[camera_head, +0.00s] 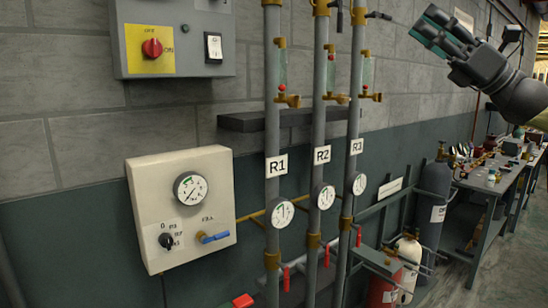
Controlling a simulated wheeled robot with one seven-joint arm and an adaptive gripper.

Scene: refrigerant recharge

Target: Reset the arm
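My gripper (431,24) is raised at the upper right, in front of the brick wall and to the right of the pipes. Its dark fingers with teal pads point up and to the left. They look close together from this angle, and I cannot tell whether they are open or shut. I see nothing held between them. My wrist runs off the right edge of the picture.
Pipes with labels R1 (276,166), R2 (322,155) and R3 (356,146) stand mid-picture. A white gauge box (150,200) and grey switch box (196,30) are at left. Gas cylinders (432,190) and a cluttered workbench (497,184) are at right.

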